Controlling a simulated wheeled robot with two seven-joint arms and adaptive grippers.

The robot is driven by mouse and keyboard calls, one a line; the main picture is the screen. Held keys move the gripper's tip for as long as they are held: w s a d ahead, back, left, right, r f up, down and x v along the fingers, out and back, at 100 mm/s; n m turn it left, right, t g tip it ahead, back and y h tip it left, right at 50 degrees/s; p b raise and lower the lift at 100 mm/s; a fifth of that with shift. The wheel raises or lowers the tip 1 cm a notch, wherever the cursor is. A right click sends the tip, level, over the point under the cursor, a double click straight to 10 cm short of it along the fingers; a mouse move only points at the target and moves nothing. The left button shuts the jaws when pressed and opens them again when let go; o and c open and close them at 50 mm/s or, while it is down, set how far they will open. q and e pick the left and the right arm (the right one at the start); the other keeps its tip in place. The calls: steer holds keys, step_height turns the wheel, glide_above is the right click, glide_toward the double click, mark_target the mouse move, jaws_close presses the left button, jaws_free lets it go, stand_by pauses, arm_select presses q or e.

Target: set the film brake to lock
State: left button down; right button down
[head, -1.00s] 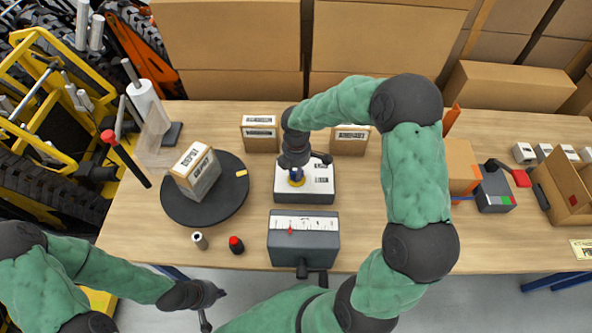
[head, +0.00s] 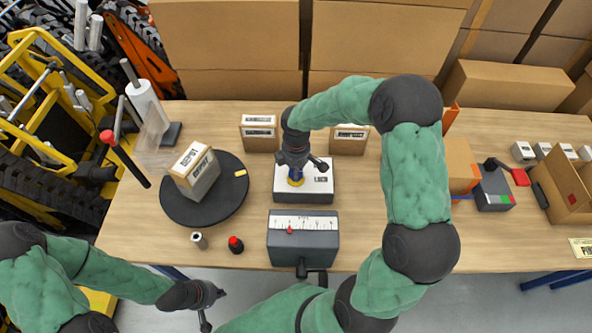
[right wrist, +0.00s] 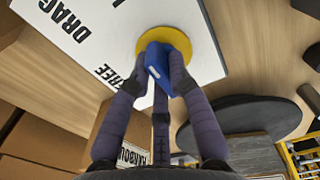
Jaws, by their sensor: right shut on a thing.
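The film brake is a white-topped box (head: 318,196) near the table's middle, with a yellow disc (right wrist: 188,42) and a blue knob (right wrist: 157,64) on its top. The words FREE and DRAG show on it in the right wrist view, with part of another label. Which label the knob points to I cannot tell. My left gripper (head: 212,308) is apart from the brake, below the table's front edge, empty with its fingers spread.
A dark turntable (head: 226,210) carrying a carton (head: 195,172) stands left of the brake. A grey box with a scale (head: 303,243) stands in front of it. Two small cylinders (head: 199,241) (head: 236,245) stand nearby. Cartons (head: 259,133) (head: 349,139) stand behind.

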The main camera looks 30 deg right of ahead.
steer(key=c, duration=1.1)
jaws_free()
steer(key=shift+c, duration=0.2)
step_height(320, 180, up, 12)
steer(key=shift+a, duration=0.1)
